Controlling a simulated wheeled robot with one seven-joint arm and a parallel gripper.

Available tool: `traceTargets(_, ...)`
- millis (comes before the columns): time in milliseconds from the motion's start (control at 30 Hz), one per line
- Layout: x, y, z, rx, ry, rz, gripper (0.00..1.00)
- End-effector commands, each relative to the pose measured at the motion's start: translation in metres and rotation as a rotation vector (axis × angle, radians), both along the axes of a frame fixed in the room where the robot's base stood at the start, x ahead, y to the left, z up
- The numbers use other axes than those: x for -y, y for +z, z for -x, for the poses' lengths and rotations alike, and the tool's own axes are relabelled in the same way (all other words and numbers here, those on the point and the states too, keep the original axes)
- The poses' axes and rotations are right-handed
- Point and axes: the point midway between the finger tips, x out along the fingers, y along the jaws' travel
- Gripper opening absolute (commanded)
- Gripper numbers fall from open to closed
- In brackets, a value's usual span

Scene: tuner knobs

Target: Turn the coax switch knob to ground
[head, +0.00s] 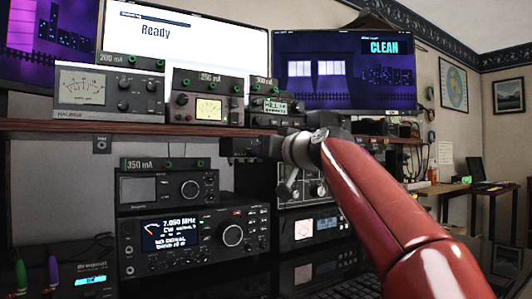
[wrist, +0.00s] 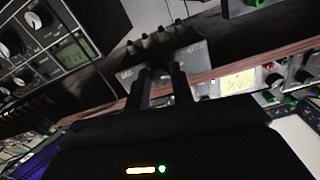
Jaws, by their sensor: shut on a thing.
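The coax switch (head: 238,147) is a small dark box under the front of the wooden shelf in the head view. In the wrist view it is a grey box (wrist: 200,57) with several connectors along one edge. My gripper (head: 268,147) is at the box's right side in the head view and covers part of it. In the wrist view its two dark fingers (wrist: 161,84) reach to the box's face and are closed on the knob. The knob is hidden between the fingers, so its pointing direction cannot be read. The ground mark cannot be made out.
The wooden shelf (head: 60,126) runs just above the switch and carries several meters and boxes. A radio (head: 190,238) and a tuner (head: 168,188) stand below left. More equipment (head: 310,232) stands below my arm. There is little free room around the gripper.

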Motion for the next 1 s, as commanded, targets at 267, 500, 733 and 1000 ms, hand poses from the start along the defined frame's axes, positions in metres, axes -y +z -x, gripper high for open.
traceTargets(267, 0.000, 0.000, 0.000, 0.000, -0.001, 0.000, 0.39)
traceTargets(500, 0.000, 0.000, 0.000, 0.000, 0.000, 0.000, 0.45)
traceTargets(733, 0.008, -0.002, 0.011, 0.001, -0.002, 0.000, 0.45)
traceTargets(1000, 0.034, -0.002, 0.049, 0.001, -0.003, -0.001, 0.45)
